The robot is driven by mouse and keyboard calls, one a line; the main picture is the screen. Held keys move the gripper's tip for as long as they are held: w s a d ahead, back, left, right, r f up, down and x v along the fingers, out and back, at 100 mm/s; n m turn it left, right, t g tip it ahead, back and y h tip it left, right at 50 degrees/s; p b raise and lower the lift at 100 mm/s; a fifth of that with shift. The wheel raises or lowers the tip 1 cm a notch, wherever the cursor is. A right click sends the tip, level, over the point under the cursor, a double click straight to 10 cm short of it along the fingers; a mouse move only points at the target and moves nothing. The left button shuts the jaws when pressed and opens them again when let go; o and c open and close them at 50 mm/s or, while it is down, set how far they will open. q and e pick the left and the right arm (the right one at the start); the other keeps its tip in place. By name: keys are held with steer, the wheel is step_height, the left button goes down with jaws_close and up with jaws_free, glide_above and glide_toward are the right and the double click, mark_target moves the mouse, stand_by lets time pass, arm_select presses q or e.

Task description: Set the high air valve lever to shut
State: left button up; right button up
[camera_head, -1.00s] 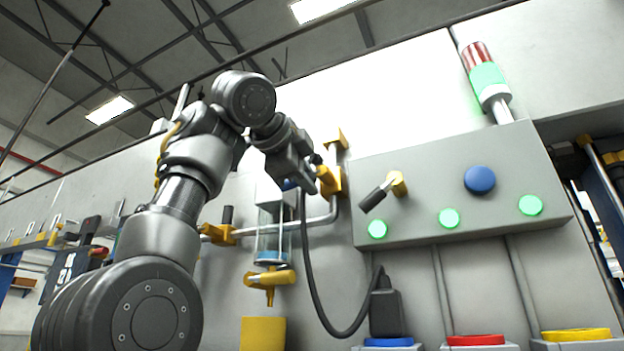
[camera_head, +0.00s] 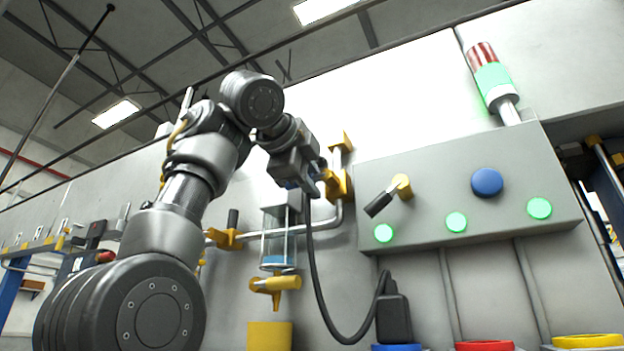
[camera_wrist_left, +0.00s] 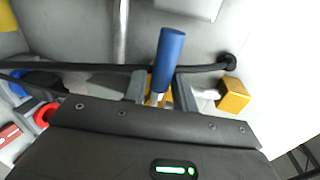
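The high air valve (camera_head: 338,183) is a yellow body on a grey pipe on the wall, right of my left gripper in the head view. Its lever has a blue handle (camera_wrist_left: 167,58), seen clearly in the left wrist view; in the head view my gripper mostly hides it. My left gripper (camera_head: 310,180) is raised at the valve. In the left wrist view its two fingers (camera_wrist_left: 162,90) stand apart on either side of the lever, with gaps visible, so it looks open around it. The blue handle reaches beyond the fingers. My right gripper is not in view.
A black cable (camera_head: 322,290) hangs close to my left gripper and runs to a black plug (camera_head: 393,318). Right of it is a grey control panel (camera_head: 440,215) with a black-handled yellow lever (camera_head: 388,196), a blue button (camera_head: 487,182) and green lights. A lower yellow valve (camera_head: 275,285) sits below.

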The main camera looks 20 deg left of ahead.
arm_select(q)
steer(key=shift+o, duration=0.9)
steer(key=shift+s, duration=0.2)
steer(key=s+r+b, duration=0.2)
steer(key=s, duration=0.8)
steer(key=shift+a+b, duration=0.3)
steer(key=shift+b, duration=0.05)
steer(key=shift+s+r, duration=0.1)
steer(key=shift+s, duration=0.05)
steer(key=shift+d, duration=0.1)
